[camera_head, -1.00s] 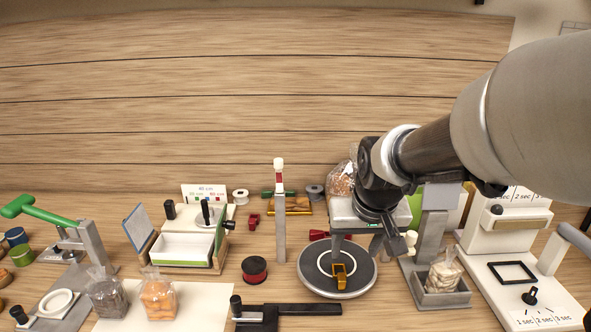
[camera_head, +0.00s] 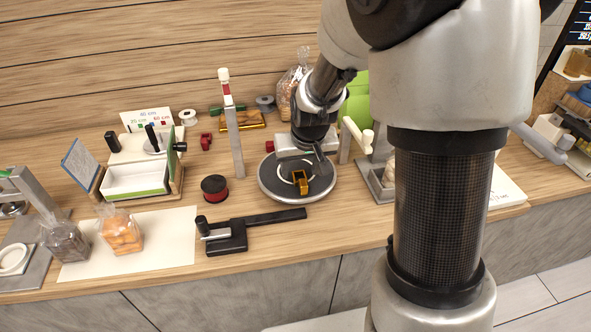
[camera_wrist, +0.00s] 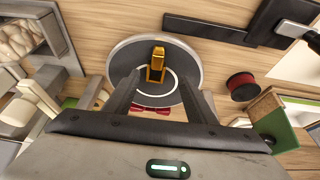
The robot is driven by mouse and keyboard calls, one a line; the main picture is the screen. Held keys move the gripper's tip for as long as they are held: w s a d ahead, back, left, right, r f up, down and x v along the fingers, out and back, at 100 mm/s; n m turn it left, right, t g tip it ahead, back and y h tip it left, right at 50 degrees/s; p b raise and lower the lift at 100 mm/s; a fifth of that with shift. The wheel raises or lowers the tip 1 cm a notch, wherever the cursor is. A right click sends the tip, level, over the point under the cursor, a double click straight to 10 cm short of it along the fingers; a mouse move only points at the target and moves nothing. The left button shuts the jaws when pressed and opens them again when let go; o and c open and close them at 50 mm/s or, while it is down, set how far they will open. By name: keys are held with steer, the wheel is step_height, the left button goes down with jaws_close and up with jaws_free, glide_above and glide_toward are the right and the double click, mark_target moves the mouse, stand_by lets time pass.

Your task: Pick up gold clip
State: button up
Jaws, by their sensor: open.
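The gold clip (camera_head: 301,181) stands on the round grey turntable (camera_head: 267,182), within its white ring. In the wrist view the clip (camera_wrist: 155,66) is upright in the picture, near the far end of the gap between my fingers. My gripper (camera_head: 312,163) is over the turntable, just behind the clip in the head view. In the wrist view my gripper (camera_wrist: 159,82) has its two fingers spread wide with nothing held between them. I cannot tell the exact height of the fingertips above the turntable.
A red ribbon spool (camera_head: 215,188) and a black-handled tool (camera_head: 252,228) lie left of the turntable. A grey upright post (camera_head: 235,140) stands behind left. Red clips (camera_wrist: 151,112) show beyond the turntable's edge in the wrist view. A grey tray stand (camera_head: 375,180) is close on the right.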

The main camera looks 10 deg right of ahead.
mark_target(301, 181)
steer(key=shift+d+x, duration=0.2)
steer(key=shift+x, duration=1.15)
steer(key=shift+d+x, duration=0.2)
steer(key=shift+x, duration=1.2)
steer(key=shift+w+r, duration=0.1)
steer(key=shift+c, duration=0.5)
steer(key=c, duration=1)
